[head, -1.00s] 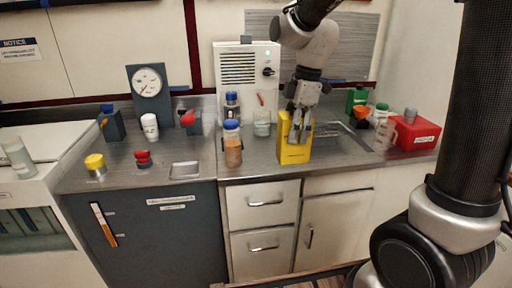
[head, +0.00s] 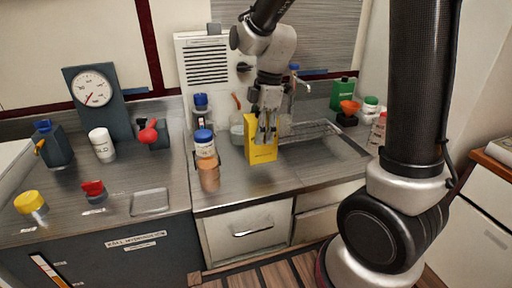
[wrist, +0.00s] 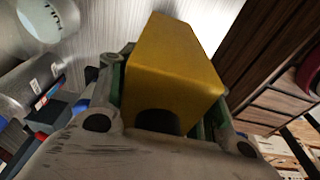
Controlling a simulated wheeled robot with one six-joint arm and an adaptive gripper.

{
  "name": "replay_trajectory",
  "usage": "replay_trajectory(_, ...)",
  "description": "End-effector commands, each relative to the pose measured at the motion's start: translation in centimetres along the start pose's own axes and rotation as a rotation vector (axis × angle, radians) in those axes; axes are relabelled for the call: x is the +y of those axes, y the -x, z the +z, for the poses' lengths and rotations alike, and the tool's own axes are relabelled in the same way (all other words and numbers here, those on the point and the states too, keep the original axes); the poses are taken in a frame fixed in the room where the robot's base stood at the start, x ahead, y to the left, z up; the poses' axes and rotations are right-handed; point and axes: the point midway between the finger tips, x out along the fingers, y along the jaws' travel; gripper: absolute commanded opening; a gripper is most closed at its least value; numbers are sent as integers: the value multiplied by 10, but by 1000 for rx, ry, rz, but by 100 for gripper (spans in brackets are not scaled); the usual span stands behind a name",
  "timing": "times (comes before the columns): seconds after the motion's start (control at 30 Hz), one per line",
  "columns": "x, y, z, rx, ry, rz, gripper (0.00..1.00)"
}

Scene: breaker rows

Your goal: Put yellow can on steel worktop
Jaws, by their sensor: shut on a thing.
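The yellow can (head: 261,142) is a rectangular, box-shaped can. My gripper (head: 265,138) is shut on its upper part, over the steel worktop (head: 235,185). In the wrist view, the yellow can (wrist: 172,70) fills the space between my gripper's fingers (wrist: 165,110). The can looks about upright in the head view. I cannot tell whether its base touches the worktop or hangs just above it. My fingers hide part of its front face.
A blue-capped jar (head: 206,160) stands close left of the can, with a beaker (head: 237,128) behind. The sink (head: 320,150) is to the right. A green can (head: 341,94) and bottles stand at the back right. The front worktop is clear.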

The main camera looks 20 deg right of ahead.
Motion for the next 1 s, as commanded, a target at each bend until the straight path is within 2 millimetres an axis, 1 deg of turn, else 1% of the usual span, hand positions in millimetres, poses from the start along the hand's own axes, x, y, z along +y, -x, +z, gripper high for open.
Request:
replay_trajectory(0.17,0,-16,2,0,0,0,0)
replay_trajectory(0.3,0,-35,5,0,0,-1,0)
replay_trajectory(0.4,0,-45,7,0,0,0,0)
replay_trajectory(0.8,1,-49,7,1,0,3,0)
replay_trajectory(0.83,0,-49,7,1,0,2,52)
replay_trajectory(0.93,0,-49,7,1,0,2,70)
replay_trajectory(1.0,0,-49,7,1,0,1,70)
